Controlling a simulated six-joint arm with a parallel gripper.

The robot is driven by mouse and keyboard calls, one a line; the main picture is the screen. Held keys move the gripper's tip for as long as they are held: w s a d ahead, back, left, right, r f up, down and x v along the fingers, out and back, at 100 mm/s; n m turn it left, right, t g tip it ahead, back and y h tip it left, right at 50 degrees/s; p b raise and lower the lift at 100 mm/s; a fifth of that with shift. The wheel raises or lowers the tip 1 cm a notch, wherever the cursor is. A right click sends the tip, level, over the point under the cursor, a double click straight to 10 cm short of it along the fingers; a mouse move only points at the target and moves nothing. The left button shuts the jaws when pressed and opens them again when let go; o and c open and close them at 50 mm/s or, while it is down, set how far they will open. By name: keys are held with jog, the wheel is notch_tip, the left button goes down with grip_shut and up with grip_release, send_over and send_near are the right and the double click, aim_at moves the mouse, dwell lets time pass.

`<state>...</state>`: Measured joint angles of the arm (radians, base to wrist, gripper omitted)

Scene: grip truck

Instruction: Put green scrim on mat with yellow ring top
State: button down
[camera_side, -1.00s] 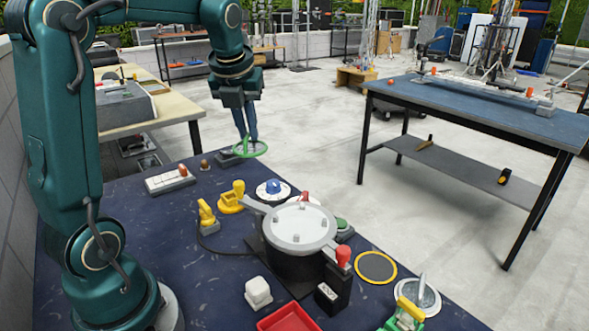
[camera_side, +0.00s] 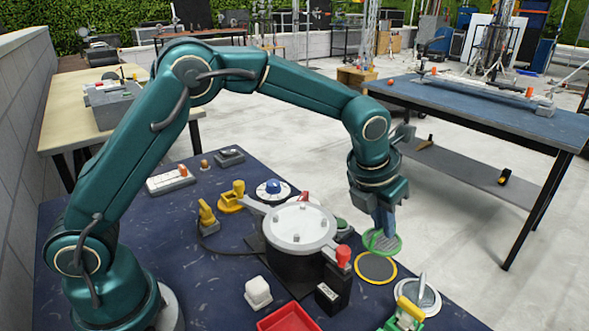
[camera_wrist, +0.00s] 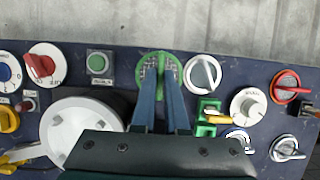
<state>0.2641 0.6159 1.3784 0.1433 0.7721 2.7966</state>
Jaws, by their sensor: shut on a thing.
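The green scrim (camera_side: 382,242) is a round green-rimmed mesh disc. My gripper (camera_side: 384,228) is shut on it and holds it above the table in the side view. In the wrist view the scrim (camera_wrist: 147,72) shows between and around the tips of my gripper (camera_wrist: 160,88). The round dark mat with the yellow ring (camera_side: 376,268) lies on the blue table, just below the scrim in the side view. A gap shows between them there. In the wrist view the mat is hidden, with the scrim and fingers over that area.
A large black pot with a grey lid (camera_side: 298,228) stands left of the mat, with a red-knobbed black box (camera_side: 335,285) close by. A grey dial with a lever (camera_side: 418,296) and a green-yellow switch (camera_side: 404,318) sit to the front right. The blue table's (camera_side: 225,290) edge runs behind the mat.

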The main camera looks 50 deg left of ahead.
aim_at(377, 243)
jog(key=shift+f, duration=3.05)
jog(key=shift+f, duration=0.2)
jog(key=c, duration=0.9)
grip_release()
jog(key=shift+c, duration=0.2)
jog(key=shift+r, duration=0.15)
